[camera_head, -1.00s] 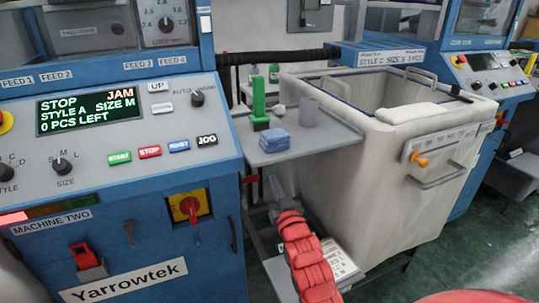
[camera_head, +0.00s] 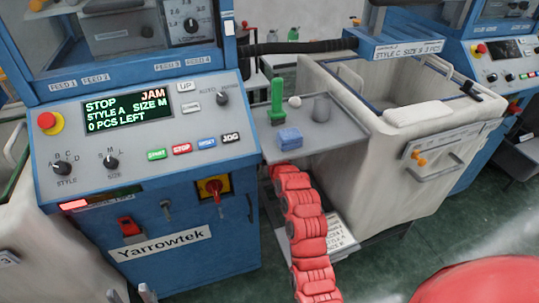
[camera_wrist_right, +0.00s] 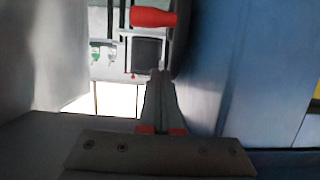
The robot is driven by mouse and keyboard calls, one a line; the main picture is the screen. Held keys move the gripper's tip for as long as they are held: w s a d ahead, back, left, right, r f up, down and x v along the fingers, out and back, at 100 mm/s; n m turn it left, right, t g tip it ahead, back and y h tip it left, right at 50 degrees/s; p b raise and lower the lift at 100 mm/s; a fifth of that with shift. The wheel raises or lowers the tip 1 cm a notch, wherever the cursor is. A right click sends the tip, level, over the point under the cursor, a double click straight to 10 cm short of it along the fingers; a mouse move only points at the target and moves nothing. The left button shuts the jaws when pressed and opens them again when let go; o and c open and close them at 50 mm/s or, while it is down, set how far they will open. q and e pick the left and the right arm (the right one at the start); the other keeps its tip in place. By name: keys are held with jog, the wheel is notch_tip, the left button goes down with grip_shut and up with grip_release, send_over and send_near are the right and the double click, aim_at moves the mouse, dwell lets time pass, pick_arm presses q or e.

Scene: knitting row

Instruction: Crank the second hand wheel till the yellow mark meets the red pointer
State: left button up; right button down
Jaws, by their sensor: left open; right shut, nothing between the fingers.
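Machine two (camera_head: 185,245) is the blue machine at left in the head view; its screen (camera_head: 128,110) reads STOP, JAM, STYLE A, SIZE M, 0 PCS LEFT. My right arm reaches up beside its right side, with its gripper hidden under the grey shelf. In the right wrist view my right gripper (camera_wrist_right: 158,75) is shut and empty, near the blue side panel (camera_wrist_right: 245,70). A red handle (camera_wrist_right: 153,17), apparently the wheel's crank, lies beyond its fingertips, apart from them. I cannot make out the yellow mark or red pointer. My left gripper (camera_head: 131,296) is open and empty at the bottom left.
The grey shelf (camera_head: 345,135) juts out right of the machine, carrying a green item (camera_head: 277,98), a blue block (camera_head: 289,138) and a grey cylinder (camera_head: 321,107). A large pale bin (camera_head: 390,185) stands to its right.

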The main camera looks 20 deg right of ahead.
jog(key=w+f, duration=0.1)
jog(key=f, duration=0.1)
jog(key=w+f, duration=0.1)
jog(key=w, duration=0.1)
jog(key=shift+w+f, duration=0.2)
jog(key=shift+f, duration=0.15)
jog(key=shift+s+f, duration=0.45)
jog(key=shift+f, duration=0.1)
jog(key=shift+s+f+t+b, duration=0.3)
jog(key=shift+f+b, duration=0.2)
jog(key=shift+b, duration=0.25)
